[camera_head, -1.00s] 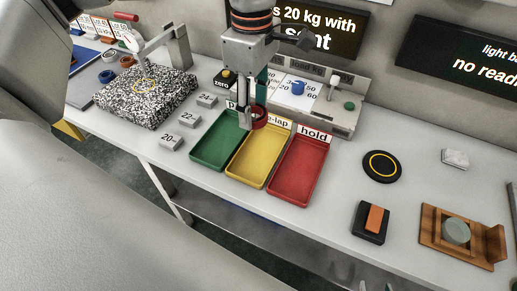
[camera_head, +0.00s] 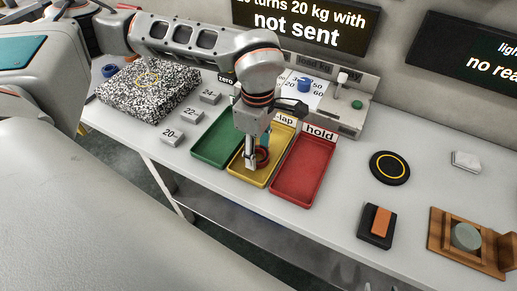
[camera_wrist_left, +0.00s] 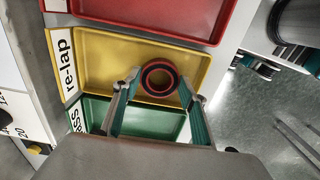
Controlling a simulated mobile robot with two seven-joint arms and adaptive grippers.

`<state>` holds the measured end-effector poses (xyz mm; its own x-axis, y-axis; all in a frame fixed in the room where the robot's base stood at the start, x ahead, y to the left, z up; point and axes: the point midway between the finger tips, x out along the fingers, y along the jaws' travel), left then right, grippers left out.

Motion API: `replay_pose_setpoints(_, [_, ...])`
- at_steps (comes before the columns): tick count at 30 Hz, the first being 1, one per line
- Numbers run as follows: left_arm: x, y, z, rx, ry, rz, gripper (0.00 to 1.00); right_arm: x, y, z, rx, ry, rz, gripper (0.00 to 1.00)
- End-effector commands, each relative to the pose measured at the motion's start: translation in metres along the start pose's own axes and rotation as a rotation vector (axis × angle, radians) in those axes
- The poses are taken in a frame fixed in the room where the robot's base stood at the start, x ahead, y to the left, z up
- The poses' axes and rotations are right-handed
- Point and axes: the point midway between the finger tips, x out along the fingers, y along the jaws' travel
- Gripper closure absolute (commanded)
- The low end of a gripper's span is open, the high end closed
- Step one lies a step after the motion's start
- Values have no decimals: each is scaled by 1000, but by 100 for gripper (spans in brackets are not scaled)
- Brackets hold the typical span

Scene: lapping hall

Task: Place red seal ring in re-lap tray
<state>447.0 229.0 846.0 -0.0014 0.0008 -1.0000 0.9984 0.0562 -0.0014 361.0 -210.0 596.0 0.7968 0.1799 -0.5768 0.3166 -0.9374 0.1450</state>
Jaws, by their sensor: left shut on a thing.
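The red seal ring (camera_head: 263,157), with a dark inner band, is held by my left gripper (camera_head: 255,161). In the left wrist view the ring (camera_wrist_left: 160,77) sits between the two fingertips of the left gripper (camera_wrist_left: 160,82). The yellow re-lap tray (camera_head: 240,167) is directly beneath the ring. In the left wrist view the yellow tray (camera_wrist_left: 105,60) shows its "re-lap" label and a bare floor. The gap between ring and tray floor is hard to judge. My right gripper is not in view.
A green tray (camera_head: 215,146) lies left of the yellow one and a red "hold" tray (camera_head: 304,172) right of it. A speckled granite plate (camera_head: 150,95) and several grey blocks lie left. A black disc (camera_head: 389,168) and an orange-topped block (camera_head: 377,222) lie right.

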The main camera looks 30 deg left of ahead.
Motion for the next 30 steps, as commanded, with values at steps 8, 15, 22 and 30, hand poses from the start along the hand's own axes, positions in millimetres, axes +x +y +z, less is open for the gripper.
replay_pose_setpoints(8, [1,0,0,1,-1,2,84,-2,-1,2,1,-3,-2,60])
replay_pose_setpoints(15, [4,0,0,1,0,1,41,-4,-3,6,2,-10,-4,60])
replay_pose_setpoints(22, [3,0,0,1,0,1,41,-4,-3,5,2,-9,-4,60])
replay_pose_setpoints(30, [-19,2,0,0,-1,6,41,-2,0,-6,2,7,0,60])
